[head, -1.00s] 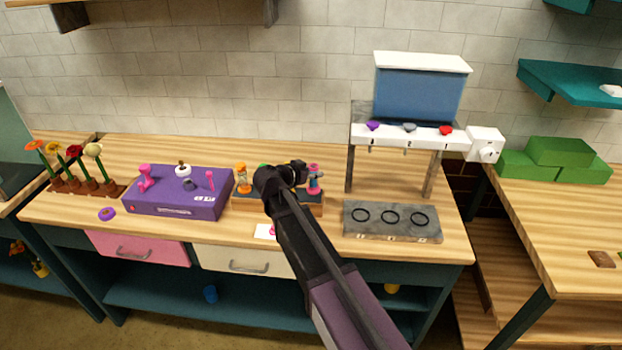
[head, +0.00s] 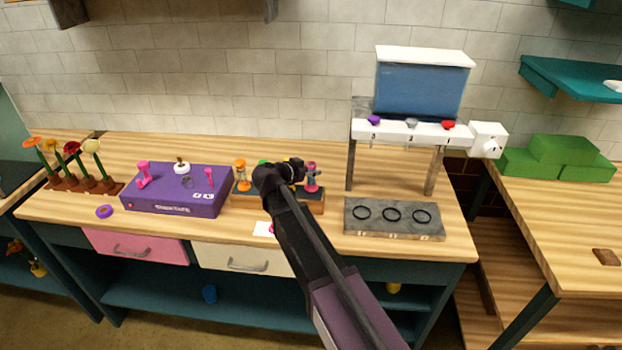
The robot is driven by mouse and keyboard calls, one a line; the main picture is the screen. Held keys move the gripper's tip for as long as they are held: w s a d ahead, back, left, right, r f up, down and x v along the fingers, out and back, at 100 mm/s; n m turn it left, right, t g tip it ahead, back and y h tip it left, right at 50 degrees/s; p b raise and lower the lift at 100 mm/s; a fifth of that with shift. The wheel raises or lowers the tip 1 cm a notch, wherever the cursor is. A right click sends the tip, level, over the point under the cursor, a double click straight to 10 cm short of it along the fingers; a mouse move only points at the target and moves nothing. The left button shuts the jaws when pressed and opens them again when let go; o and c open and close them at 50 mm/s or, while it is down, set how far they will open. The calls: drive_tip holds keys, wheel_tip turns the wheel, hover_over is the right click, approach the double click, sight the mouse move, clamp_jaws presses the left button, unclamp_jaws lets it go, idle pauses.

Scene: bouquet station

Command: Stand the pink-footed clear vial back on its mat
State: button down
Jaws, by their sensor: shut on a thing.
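A small pink piece (head: 272,228), which looks like the foot of the clear vial, shows just left of my forearm, at the right edge of a white mat (head: 262,229) near the table's front. The rest of the vial is hidden behind my arm. My gripper (head: 270,202) is above this spot, and its fingers are mostly hidden by my own arm links. It is shut on the vial, as far as the view lets me tell.
Behind my gripper a dark rack (head: 247,199) holds an orange vial (head: 240,176) and a pink-and-blue one (head: 312,177). A purple box (head: 178,200) stands left. A grey ring plate (head: 395,232) and a white-topped stand (head: 410,132) are right.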

drive_tip(key=shift+f+b, duration=0.4)
drive_tip(key=shift+f, duration=0.3)
drive_tip(key=shift+f, duration=0.1)
drive_tip(key=shift+c, duration=1.7)
unclamp_jaws()
drive_tip(key=shift+s+a+r, duration=0.1)
drive_tip(key=shift+s+r, duration=0.1)
drive_tip(key=shift+r, duration=0.1)
drive_tip(key=s+a, duration=0.8)
drive_tip(key=s, duration=0.1)
drive_tip(key=shift+s, duration=0.4)
